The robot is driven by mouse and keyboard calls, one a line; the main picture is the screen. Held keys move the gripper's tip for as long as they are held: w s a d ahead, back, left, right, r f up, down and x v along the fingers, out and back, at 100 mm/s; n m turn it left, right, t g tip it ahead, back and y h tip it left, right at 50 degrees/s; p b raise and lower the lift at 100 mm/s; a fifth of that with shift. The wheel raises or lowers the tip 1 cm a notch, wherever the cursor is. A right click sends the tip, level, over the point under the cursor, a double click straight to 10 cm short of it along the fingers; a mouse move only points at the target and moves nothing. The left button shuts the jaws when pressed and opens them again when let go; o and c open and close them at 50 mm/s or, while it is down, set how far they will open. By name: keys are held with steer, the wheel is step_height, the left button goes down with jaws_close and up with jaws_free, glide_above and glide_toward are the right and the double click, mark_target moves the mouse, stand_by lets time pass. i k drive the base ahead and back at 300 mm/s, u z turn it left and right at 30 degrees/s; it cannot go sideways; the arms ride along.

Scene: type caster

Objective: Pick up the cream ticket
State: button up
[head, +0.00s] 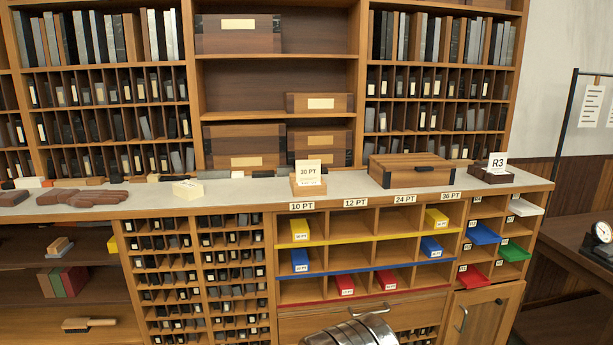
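A pale cream card marked "30 PT" (308,172) stands upright in a small wooden holder (309,188) on the grey countertop, near the middle of the head view. It is the most ticket-like cream thing here. A small cream block or packet with faint print (187,190) lies on the counter to its left. A white card marked "R3" (497,161) stands in a dark block at the right. A rounded metallic part of my arm shows at the bottom edge, well below the counter. My gripper's fingers are not in view.
Brown blocks (94,199) lie at the left. Below the counter, cubbies (355,222) hold yellow, blue and red boxes. The counter between the cream block and the holder is clear.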

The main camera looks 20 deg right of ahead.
mark_target(306, 170)
steer(key=u, duration=0.05)
steer(key=i, duration=0.95)
steer(key=z, duration=0.05)
